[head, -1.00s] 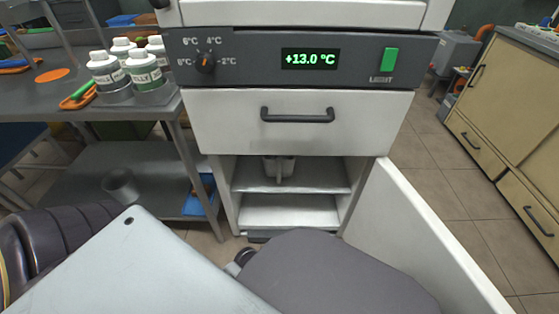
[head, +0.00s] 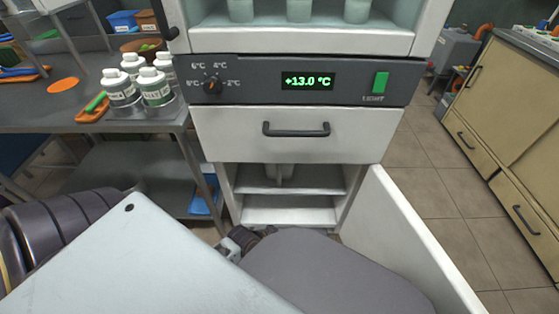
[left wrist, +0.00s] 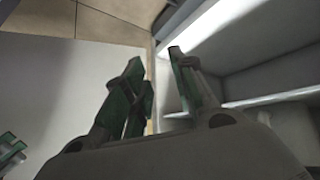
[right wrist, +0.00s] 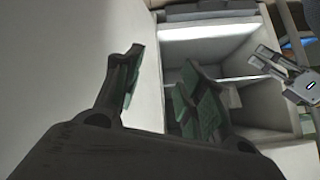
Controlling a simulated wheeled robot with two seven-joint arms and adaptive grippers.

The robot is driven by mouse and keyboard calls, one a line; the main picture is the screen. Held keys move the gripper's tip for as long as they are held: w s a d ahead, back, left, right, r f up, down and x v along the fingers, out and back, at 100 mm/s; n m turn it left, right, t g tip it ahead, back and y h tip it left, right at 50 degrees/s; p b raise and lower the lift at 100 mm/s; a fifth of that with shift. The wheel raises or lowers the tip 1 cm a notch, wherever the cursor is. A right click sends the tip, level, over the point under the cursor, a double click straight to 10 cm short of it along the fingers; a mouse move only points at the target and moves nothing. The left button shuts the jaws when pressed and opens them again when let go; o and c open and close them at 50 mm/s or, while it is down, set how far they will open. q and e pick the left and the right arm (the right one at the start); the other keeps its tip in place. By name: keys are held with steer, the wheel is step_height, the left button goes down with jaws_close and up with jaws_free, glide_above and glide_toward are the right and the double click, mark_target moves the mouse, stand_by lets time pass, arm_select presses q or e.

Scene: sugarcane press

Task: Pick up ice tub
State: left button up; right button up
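A pale tub (head: 279,172), which looks like the ice tub, stands on the upper shelf of the open lower compartment in the head view. Its top is cut off by the drawer front above. My left gripper (left wrist: 153,62) is open and empty, beside the shelves in the left wrist view. My right gripper (right wrist: 162,62) is open and empty, facing the compartment in the right wrist view. My arm links hide most of both grippers in the head view.
The white cabinet door (head: 405,245) stands open on the right. A closed drawer (head: 290,145) with a dark handle sits above the compartment. A steel table (head: 45,118) with several white bottles (head: 155,85) stands at the left. Tan cupboards (head: 510,130) stand right, with clear floor between.

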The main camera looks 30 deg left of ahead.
arm_select(q)
steer(key=w+a+f+t+y+p, duration=0.1)
steer(key=w+a+t+y, duration=0.1)
steer(key=a, duration=0.5)
steer(key=n+t, duration=0.1)
steer(key=t, duration=0.8)
glide_toward(278, 181)
steer(key=s, duration=0.3)
steer(key=shift+r, duration=0.3)
arm_select(e)
steer(key=s+d+g, duration=0.1)
steer(key=s+r+g+h, duration=0.1)
steer(key=s+d+h, duration=0.1)
steer(key=shift+s+d+r+g, duration=0.3)
steer(key=shift+d+r+g, duration=0.05)
steer(key=shift+g, duration=0.05)
arm_select(q)
steer(key=shift+w, duration=0.1)
steer(key=shift+w+d+b, duration=0.15)
steer(key=shift+w+b, duration=1.05)
steer(key=shift+w, duration=3.1)
arm_select(e)
step_height(278, 181, down, 6)
steer(key=a+t, duration=0.1)
steer(key=shift+y, duration=0.4)
